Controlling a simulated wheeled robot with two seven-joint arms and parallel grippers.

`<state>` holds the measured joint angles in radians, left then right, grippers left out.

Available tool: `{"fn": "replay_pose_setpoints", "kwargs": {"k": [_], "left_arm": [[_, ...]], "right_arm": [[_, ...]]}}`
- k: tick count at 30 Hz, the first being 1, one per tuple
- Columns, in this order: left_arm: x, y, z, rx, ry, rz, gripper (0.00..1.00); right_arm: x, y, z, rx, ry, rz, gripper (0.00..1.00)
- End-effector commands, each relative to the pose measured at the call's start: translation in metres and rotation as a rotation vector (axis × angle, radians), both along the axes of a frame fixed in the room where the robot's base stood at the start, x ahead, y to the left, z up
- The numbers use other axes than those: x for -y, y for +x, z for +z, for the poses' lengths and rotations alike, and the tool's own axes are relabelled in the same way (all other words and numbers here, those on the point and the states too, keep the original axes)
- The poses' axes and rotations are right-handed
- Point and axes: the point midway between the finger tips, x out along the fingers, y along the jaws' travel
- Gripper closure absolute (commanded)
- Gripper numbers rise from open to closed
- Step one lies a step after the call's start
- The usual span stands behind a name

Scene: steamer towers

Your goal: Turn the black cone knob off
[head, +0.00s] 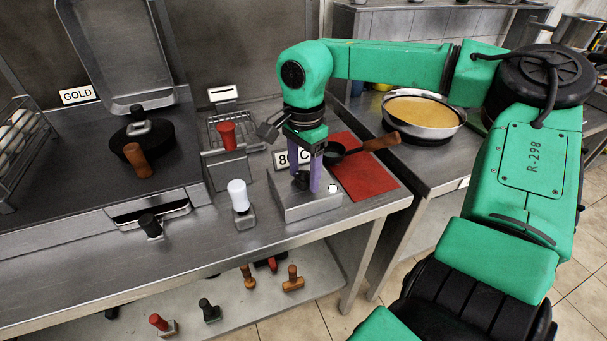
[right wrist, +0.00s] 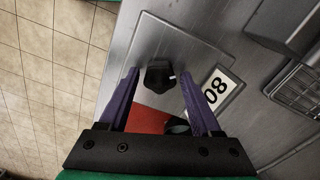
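A black knob (head: 301,178) sits on a grey metal box (head: 300,208) at the counter's front edge, and is partly hidden by my fingers in the head view. In the right wrist view the knob (right wrist: 159,75) is dark and faceted, with a small white mark at its side. My right gripper (head: 308,184) points down at the box. Its purple fingers are apart, one on each side of the knob in the right wrist view, with gaps visible; I cannot tell whether they touch it. My left gripper is not in view.
A sign (head: 291,159) stands behind the box. A red mat (head: 364,170) with a small dark pan (head: 335,153) lies to its right. A white knob (head: 238,195), red knob (head: 227,135) and another black knob (head: 150,225) are left. Several loose stamp-like handles lie on the lower shelf.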

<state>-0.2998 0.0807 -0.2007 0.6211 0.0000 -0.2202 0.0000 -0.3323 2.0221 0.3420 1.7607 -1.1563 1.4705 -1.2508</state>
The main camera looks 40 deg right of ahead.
Motion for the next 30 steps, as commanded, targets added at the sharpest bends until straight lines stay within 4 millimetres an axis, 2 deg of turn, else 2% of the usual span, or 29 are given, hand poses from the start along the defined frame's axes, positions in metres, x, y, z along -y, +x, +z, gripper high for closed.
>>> {"fn": "replay_pose_setpoints", "kwargs": {"k": [1, 3, 5, 9, 11, 15, 18, 27, 30], "left_arm": [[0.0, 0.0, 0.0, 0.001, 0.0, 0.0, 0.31], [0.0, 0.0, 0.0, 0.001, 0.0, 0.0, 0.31], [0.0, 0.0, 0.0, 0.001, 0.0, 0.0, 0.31], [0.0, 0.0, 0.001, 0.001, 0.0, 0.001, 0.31], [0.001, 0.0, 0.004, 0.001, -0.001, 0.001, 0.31], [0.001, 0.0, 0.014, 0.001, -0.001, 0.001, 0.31], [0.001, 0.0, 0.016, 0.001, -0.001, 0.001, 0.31], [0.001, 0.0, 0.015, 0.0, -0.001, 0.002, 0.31], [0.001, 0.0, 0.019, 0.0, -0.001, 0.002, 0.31]], "right_arm": [[0.0, 0.0, 0.0, 0.0, 0.0, 0.0, 0.5], [0.0, 0.0, 0.0, 0.0, 0.0, 0.0, 0.77], [0.0, 0.0, 0.0, 0.0, 0.0, 0.0, 1.0], [0.0, 0.0, 0.001, 0.0, 0.0, 0.011, 1.0], [0.0, 0.0, 0.002, -0.001, 0.0, 0.071, 1.0], [0.0, 0.0, 0.003, -0.002, 0.0, 0.38, 1.0], [0.0, 0.0, 0.001, -0.002, 0.0, 0.55, 1.0], [0.0, 0.0, -0.001, -0.002, 0.0, 0.605, 1.0], [0.0, -0.001, 0.001, -0.003, 0.001, 0.739, 1.0]]}}
